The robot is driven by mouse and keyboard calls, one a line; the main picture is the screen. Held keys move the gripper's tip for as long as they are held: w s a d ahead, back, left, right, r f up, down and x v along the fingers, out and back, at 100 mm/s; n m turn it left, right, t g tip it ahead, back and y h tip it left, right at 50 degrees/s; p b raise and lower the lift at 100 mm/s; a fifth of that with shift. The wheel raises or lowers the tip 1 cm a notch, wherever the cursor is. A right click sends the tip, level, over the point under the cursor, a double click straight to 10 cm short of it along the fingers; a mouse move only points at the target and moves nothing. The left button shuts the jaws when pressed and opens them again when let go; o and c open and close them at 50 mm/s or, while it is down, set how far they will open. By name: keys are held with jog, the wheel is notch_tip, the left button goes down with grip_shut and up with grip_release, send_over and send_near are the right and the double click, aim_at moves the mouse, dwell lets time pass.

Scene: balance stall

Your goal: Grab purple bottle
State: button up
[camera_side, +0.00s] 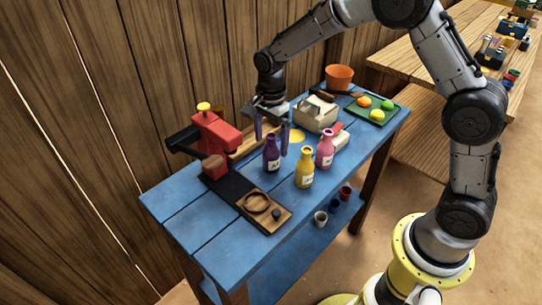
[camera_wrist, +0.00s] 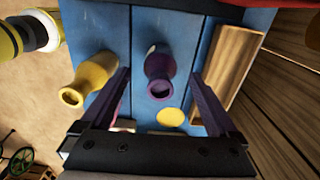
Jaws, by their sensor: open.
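The purple bottle (camera_side: 271,154) stands upright on the blue table, with a white label on its front. In the wrist view the purple bottle (camera_wrist: 159,68) lies between my two fingers, its open mouth facing the camera. My gripper (camera_side: 271,136) is open, pointing down above and around the bottle's neck area, with one purple finger on each side. In the wrist view my gripper (camera_wrist: 163,95) shows gaps on both sides of the bottle, so it does not appear to touch it.
A yellow bottle (camera_side: 305,170) and a pink bottle (camera_side: 325,151) stand close at the right. A red press (camera_side: 215,140) is at the left. A wooden board (camera_wrist: 233,65) lies beside the right finger. A white box (camera_side: 315,114) and green tray (camera_side: 372,108) are farther back.

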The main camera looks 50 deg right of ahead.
jog(key=shift+f, duration=1.1)
grip_shut()
